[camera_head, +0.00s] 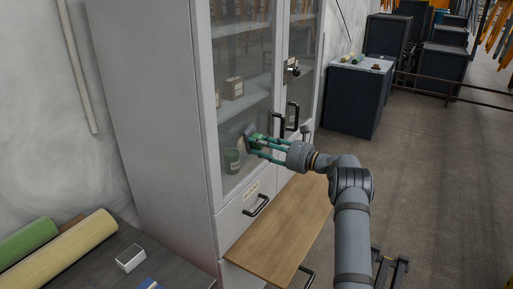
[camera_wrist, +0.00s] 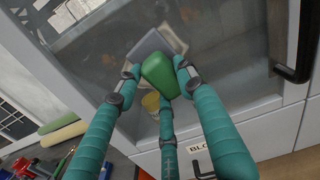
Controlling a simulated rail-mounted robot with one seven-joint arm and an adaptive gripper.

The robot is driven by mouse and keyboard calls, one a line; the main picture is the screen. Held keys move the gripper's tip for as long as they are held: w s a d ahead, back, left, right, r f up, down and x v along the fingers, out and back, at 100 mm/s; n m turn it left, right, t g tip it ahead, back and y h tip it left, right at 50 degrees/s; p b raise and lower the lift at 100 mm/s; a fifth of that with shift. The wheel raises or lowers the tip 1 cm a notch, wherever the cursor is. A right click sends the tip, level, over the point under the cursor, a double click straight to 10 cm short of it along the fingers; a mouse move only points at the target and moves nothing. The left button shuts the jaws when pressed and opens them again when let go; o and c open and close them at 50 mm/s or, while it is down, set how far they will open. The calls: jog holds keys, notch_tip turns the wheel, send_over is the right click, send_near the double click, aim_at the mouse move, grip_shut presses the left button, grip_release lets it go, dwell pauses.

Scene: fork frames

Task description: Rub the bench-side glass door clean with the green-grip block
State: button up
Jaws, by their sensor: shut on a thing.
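The block has a green grip (camera_wrist: 158,75) and a grey pad (camera_wrist: 149,43). My three-fingered gripper (camera_head: 262,147) is shut on the green grip, with teal fingers around it. The block (camera_head: 257,140) is at the lower part of the bench-side glass door (camera_head: 243,60), the left door of a tall grey cabinet. The pad faces the glass and looks to be on or very close to it; contact is hard to tell. A pale patch (camera_wrist: 176,40) shows beside the pad; I cannot tell whether it is a smear or something behind the glass.
Black door handles (camera_head: 292,116) stick out right of the block. A wooden board (camera_head: 282,232) juts out below the doors. A dark bench (camera_head: 95,262) with rolls is at left. Floor at right is open.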

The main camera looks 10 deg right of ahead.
jog(key=shift+w+d, duration=0.15)
jog(key=shift+w, duration=0.05)
jog(key=shift+b, duration=0.35)
